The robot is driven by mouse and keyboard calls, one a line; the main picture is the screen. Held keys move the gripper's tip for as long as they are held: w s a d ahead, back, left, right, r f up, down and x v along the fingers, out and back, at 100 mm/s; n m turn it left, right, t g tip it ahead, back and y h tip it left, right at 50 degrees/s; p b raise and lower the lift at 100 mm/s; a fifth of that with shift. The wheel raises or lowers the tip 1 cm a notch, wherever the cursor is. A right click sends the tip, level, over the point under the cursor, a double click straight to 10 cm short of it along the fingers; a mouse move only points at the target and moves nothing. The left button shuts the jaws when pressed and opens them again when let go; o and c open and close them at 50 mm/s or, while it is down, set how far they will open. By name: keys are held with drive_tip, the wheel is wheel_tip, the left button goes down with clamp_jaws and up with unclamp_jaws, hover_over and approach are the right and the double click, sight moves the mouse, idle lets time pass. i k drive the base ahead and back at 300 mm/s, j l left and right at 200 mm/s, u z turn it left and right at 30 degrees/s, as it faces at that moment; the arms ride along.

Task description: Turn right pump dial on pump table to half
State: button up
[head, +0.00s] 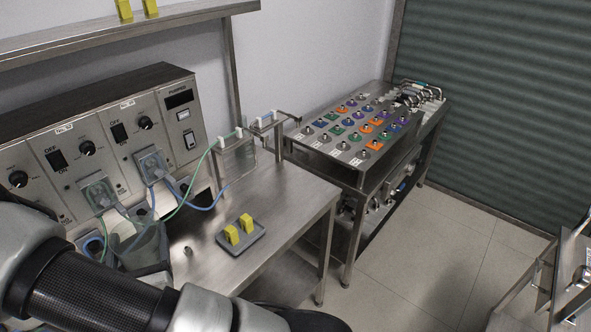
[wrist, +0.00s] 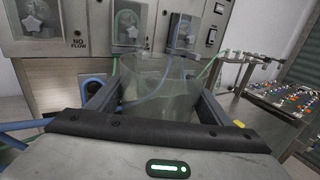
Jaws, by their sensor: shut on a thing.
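The pump panel (head: 108,112) has several round black dials. The right pump dial (head: 145,122) is at the upper right of the panel, beside a black on/off switch (head: 119,132). Its setting is too small to read. The right pump head (head: 150,165) is below it and also shows in the wrist view (wrist: 185,32). My gripper (head: 143,250) is low in front of the panel, away from the dial. In the wrist view my gripper (wrist: 153,100) has its fingers on both sides of a clear greenish vessel (wrist: 150,82) and is shut on it. The dials are out of the wrist view.
Green and blue tubes (head: 205,208) run from the pump heads past my gripper to a clear holder (head: 238,155). A grey tray (head: 252,240) with yellow blocks sits on the steel table (head: 290,203). A shelf (head: 130,30) overhangs the panel. A rack table (head: 350,175) stands to the right.

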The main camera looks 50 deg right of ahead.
sight(302, 171)
drive_tip(key=l, duration=1.5)
drive_tip(key=k+l, duration=0.15)
drive_tip(key=l, duration=1.3)
